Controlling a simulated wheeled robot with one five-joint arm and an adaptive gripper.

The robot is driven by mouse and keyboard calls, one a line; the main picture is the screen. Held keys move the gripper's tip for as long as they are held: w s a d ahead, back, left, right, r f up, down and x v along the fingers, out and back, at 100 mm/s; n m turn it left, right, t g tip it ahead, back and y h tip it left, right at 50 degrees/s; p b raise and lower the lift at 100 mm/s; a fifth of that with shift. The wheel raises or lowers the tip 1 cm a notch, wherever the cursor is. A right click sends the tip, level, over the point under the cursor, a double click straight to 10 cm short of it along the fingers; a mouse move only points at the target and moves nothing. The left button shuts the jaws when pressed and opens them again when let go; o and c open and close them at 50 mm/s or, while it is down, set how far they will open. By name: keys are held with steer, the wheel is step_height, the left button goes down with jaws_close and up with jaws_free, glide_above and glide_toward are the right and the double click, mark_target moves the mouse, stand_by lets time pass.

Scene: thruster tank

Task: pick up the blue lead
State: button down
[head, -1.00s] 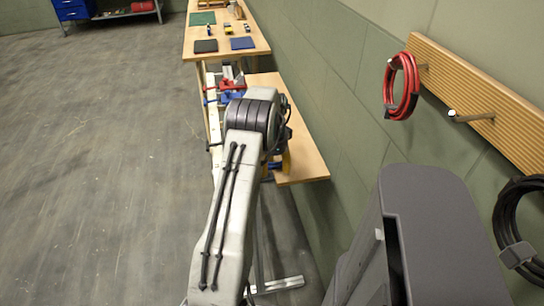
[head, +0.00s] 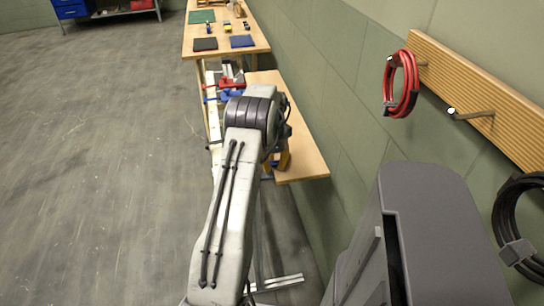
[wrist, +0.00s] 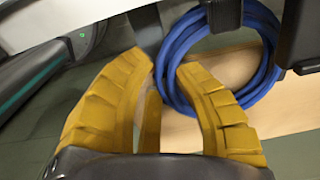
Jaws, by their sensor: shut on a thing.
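The blue lead (wrist: 264,78) is a coiled loop in the upper middle of the wrist view. My gripper (wrist: 167,72) has two yellow ribbed fingers, and they are shut on the left side of the coil. Dark and grey parts cover the top and right of the loop. In the head view, the yellow of my gripper (head: 284,160) shows just past my arm, over the near wooden board. My arm hides most of the coil there, so I cannot tell whether it touches the board.
The near wooden board (head: 305,160) runs along the green wall. A red lead (head: 402,84) hangs on a peg of the wooden rail (head: 470,95), with a black lead (head: 515,225) to its right. A bench (head: 225,52) holds mats and small items. The floor at left is clear.

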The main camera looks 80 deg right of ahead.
steer(key=shift+r+p, duration=0.6)
steer(key=shift+r, duration=0.15)
steer(key=shift+s+a+f+b, duration=0.15)
steer(key=shift+s+a+b, duration=0.1)
steer(key=shift+a+b, duration=0.3)
steer(key=s+a+b, duration=0.3)
steer(key=s+a, duration=0.1)
steer(key=a, duration=0.5)
steer(key=s+a+b, duration=0.3)
steer(key=a+b, duration=0.1)
steer(key=a, duration=0.6)
steer(key=s+a+b, duration=0.3)
steer(key=s+a, duration=0.1)
steer(key=a, duration=0.5)
steer(key=shift+s+a, duration=0.3)
